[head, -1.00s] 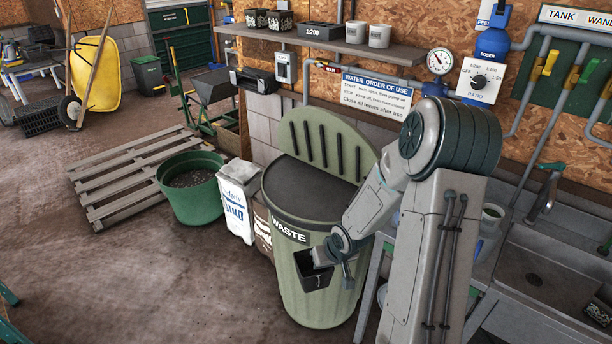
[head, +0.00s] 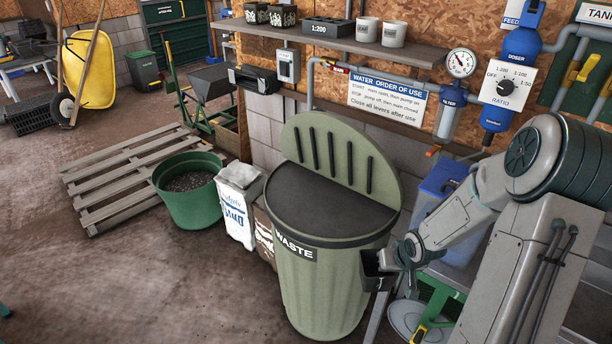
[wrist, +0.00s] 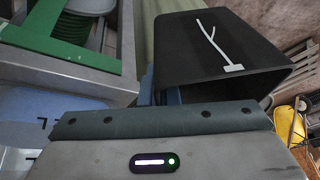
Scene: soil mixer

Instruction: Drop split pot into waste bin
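The split pot (head: 374,272) is a small black square pot, seen in the head view in front of the right side of the waste bin. In the wrist view the pot (wrist: 220,60) is tilted, with a pale forked crack line on its wall. My gripper (head: 390,260) is shut on the pot; the fingers are mostly hidden in the wrist view. The green waste bin (head: 325,285), labelled WASTE, stands left of my gripper. Its top is dark, with a slotted half-round panel (head: 345,160) upright behind it. The pot is below the bin's rim level and outside it.
A white sack (head: 237,205) and a green tub (head: 190,200) stand left of the bin, near a wooden pallet (head: 130,175). A bench with a blue container (head: 440,190) is on the right. A shelf (head: 330,40) runs above. The floor at front left is clear.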

